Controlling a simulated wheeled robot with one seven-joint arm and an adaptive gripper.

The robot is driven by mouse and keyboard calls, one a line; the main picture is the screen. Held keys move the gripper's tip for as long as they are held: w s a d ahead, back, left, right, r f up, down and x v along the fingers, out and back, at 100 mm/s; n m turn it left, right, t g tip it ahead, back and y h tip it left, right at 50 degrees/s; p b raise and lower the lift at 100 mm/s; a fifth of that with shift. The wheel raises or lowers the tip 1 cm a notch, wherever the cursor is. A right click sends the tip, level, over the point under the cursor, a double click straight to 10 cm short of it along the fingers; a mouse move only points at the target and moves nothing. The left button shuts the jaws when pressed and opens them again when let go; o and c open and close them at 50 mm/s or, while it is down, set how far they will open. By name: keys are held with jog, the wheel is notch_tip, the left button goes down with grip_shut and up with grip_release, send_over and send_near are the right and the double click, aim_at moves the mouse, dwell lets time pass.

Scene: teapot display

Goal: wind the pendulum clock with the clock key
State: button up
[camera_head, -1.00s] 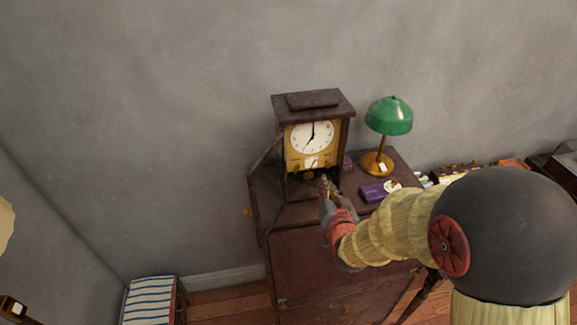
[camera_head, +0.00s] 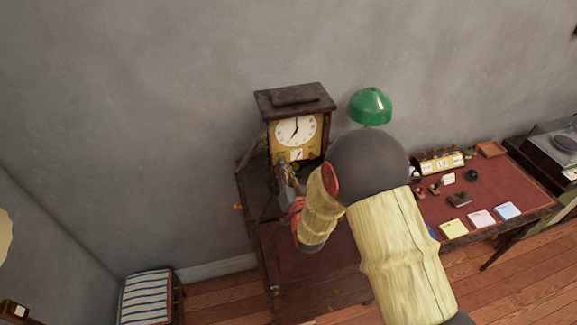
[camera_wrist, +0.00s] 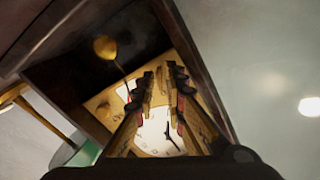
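The pendulum clock (camera_head: 297,131) is a dark wooden case with a white dial and a brass-coloured front, standing against the grey wall. In the wrist view its dial (camera_wrist: 158,133) shows partly behind my fingers, and the gold round pendulum bob (camera_wrist: 105,48) hangs on a thin rod. My gripper (camera_head: 281,166) is at the lower front of the clock, below the dial. In the wrist view my gripper's fingers (camera_wrist: 163,78) stand near each other with a narrow gap. Brass-coloured pieces show around the fingertips; I cannot tell whether one is the clock key. Contact with the clock is unclear.
The clock's door (camera_head: 252,152) stands open at its left. A green lamp (camera_head: 370,106) is to the right, partly behind my arm. A red-topped desk (camera_head: 503,183) with stamps and coloured notes lies further right. A striped cushioned stool (camera_head: 147,297) is at lower left.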

jog(key=shift+w+a, duration=0.1)
jog(key=shift+w, duration=0.3)
jog(key=shift+c, duration=0.3)
grip_shut()
jog(key=shift+b, duration=0.4)
